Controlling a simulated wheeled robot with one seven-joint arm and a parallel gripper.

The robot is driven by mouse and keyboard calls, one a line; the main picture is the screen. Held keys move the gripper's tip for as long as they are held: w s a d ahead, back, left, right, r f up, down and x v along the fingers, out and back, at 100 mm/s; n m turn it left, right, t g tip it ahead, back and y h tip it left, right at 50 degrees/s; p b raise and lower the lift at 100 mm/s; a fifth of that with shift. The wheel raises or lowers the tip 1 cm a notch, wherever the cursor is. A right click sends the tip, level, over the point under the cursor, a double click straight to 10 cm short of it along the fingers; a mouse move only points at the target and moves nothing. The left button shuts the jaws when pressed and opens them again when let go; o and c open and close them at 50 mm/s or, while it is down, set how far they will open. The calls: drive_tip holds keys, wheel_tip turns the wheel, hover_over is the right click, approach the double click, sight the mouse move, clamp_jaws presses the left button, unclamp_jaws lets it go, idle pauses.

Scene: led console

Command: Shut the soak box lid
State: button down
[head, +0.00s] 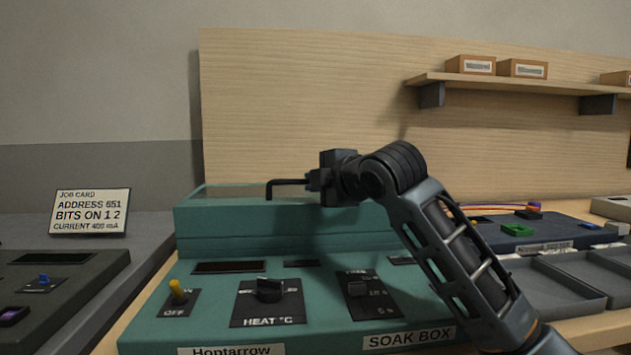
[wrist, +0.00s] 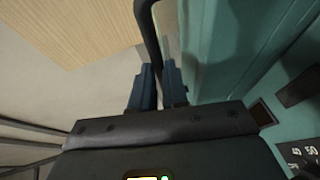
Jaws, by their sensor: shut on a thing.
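The soak box (head: 250,318) is a teal console with a labelled, sloping front panel and a raised teal body at the back. Its lid (head: 225,194) appears to be the top of that body, with a teal rim; how far it stands open I cannot tell. A thin black bent bar (head: 286,182), seemingly the lid's handle, runs left from my gripper (head: 312,181) and turns down towards the top. My gripper is shut on this bar, above the body. In the wrist view the bar (wrist: 150,35) passes between the fingers (wrist: 163,82), beside a teal surface. My arm hides the body's right part.
The panel carries a yellow toggle (head: 178,292) at OFF, a heat knob (head: 269,289) and another knob (head: 357,287). A job card (head: 90,211) stands at left. Grey trays (head: 560,285) lie at right. A shelf (head: 520,84) with small boxes hangs on the wooden back panel.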

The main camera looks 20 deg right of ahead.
drive_tip(key=shift+a+f+g, duration=0.25)
drive_tip(key=shift+f+g, duration=0.05)
drive_tip(key=shift+f, duration=0.65)
drive_tip(key=c, duration=1.4)
unclamp_jaws()
drive_tip(key=shift+s, duration=0.1)
drive_tip(key=shift+r+v, duration=0.2)
drive_tip(key=shift+v, duration=1.85)
drive_tip(key=shift+r+v, duration=0.15)
drive_tip(key=shift+v, duration=1.85)
drive_tip(key=shift+d, duration=0.2)
